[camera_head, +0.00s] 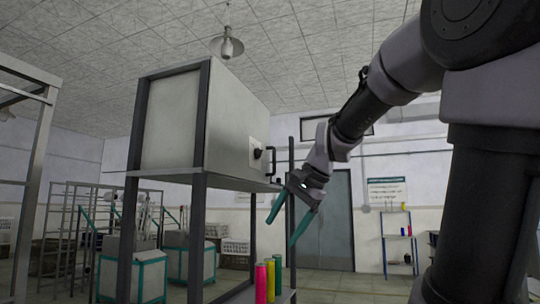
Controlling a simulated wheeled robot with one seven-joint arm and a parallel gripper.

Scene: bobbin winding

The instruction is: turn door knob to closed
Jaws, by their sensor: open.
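A grey box-shaped cabinet (232,122) sits on a dark metal stand in the middle of the camera_head view. Its right-hand face carries a small black knob (258,153) with a dark bar-shaped handle (271,161) beside it. The knob is small here, and I cannot tell its turned position. My gripper (283,229) is to the right of and below the knob, apart from it. Its two teal fingers are spread open, point downward, and have nothing between them.
Yellow, red and green bobbins (261,283) stand on the stand's lower shelf. The stand's front post (197,235) and right post (291,200) are upright obstacles. A grey door (325,220) and a small shelf with bobbins (400,245) are at the back.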

